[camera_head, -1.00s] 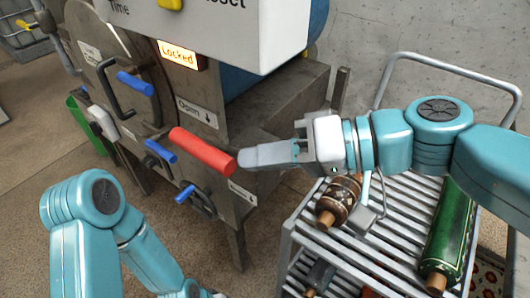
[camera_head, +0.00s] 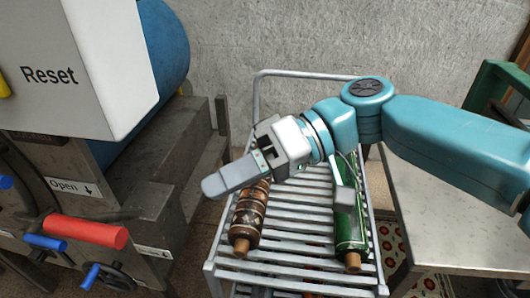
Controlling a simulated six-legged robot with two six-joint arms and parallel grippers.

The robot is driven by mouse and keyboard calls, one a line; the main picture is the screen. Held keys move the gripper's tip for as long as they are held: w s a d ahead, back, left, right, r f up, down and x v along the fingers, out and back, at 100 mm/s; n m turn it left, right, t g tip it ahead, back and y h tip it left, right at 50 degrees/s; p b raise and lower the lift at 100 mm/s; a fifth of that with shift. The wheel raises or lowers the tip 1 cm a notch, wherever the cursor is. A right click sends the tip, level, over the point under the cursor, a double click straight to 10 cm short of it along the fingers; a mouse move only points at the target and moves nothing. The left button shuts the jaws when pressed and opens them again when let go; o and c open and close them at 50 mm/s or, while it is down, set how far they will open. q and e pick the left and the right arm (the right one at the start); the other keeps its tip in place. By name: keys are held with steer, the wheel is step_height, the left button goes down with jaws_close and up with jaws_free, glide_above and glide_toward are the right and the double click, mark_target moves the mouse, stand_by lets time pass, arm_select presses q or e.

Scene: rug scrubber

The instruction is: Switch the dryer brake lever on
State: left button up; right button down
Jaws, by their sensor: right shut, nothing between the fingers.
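A lever with a red handle (camera_head: 85,232) sticks out from the grey machine at the lower left, below a label reading "Open" with a down arrow (camera_head: 75,187). No label in view names the brake lever. My right gripper (camera_head: 212,187) is shut and empty. It is to the right of the red handle, clearly apart from it, and appears in front of the rack. My left gripper is not in view. The small sign under the white box (camera_head: 38,138) looks dark.
Blue-handled controls (camera_head: 45,242) sit beside and below the red handle. A white box marked "Reset" (camera_head: 95,70) overhangs the machine. A metal rack (camera_head: 290,240) holds a brown roll (camera_head: 250,212) and a green roll (camera_head: 346,225). A grey table (camera_head: 440,205) stands at the right.

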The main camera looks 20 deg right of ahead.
steer(key=v, duration=0.5)
steer(key=shift+d+r, duration=0.1)
steer(key=shift+d, duration=0.3)
steer(key=shift+p, duration=0.3)
